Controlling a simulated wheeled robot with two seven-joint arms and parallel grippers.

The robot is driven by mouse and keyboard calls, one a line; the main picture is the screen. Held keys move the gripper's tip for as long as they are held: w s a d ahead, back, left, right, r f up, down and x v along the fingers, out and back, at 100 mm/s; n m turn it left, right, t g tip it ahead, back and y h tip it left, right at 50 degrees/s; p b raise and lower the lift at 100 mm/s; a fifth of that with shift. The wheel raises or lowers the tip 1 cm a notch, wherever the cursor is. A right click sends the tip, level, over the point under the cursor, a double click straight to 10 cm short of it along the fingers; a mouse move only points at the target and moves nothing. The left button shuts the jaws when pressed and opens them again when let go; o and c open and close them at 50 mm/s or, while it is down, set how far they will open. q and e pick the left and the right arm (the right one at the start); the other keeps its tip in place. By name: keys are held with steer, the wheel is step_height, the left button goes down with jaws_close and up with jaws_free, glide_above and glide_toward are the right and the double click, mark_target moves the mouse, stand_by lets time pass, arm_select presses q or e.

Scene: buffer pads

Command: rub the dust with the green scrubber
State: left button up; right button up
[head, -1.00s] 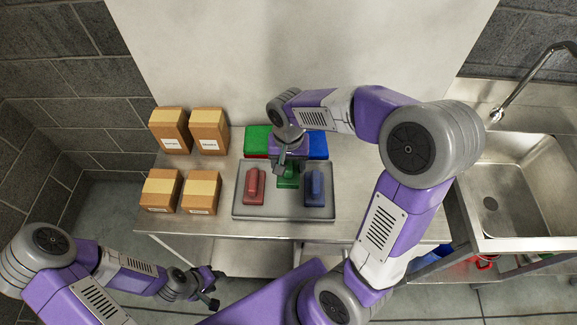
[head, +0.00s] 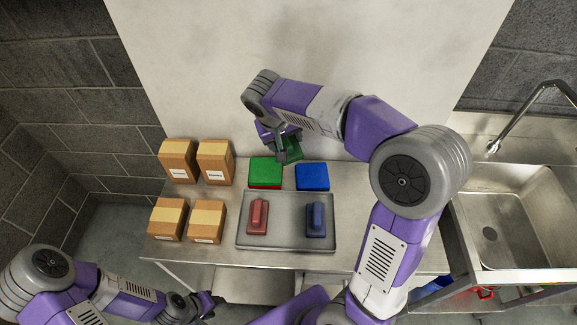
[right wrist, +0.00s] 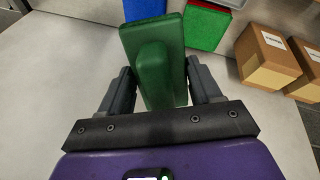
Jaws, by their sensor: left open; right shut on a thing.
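My right gripper (head: 281,150) is shut on the green scrubber (head: 293,151) and holds it up in front of the white panel, above the back of the table. In the right wrist view the green scrubber (right wrist: 157,62) sits between both fingers, its handle towards me. I cannot tell whether its far face touches the panel. Faint grey smudges, which look like the dust, show on the white panel (head: 265,45), above my right arm. My left gripper (head: 213,303) is open and empty at the lower left, below the table's front edge.
A grey tray (head: 287,236) holds a red scrubber (head: 258,217) and a blue scrubber (head: 316,220), with a bare middle. Green (head: 265,172) and blue pads (head: 312,177) lie behind it. Several cardboard boxes (head: 177,160) stand left. A sink (head: 490,232) is at right.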

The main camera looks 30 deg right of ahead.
steer(key=w+d+r+n+t+h+p, duration=0.1)
steer(key=r+n+t+h+p, duration=0.2)
steer(key=r, duration=1.4)
steer(key=d+r+t+h+p, duration=0.15)
steer(key=r+t+p, duration=0.35)
steer(key=r, duration=1.2)
steer(key=w+d+r+n+t+h+p, duration=0.15)
steer(key=r+t, duration=0.35)
steer(key=r, duration=1.2)
steer(key=shift+d+p+x, duration=0.2)
steer(key=shift+p+x, duration=1.75)
steer(key=shift+x, duration=0.6)
steer(key=shift+w+d+r, duration=0.1)
steer(key=shift+r, duration=0.1)
steer(key=shift+d, duration=0.1)
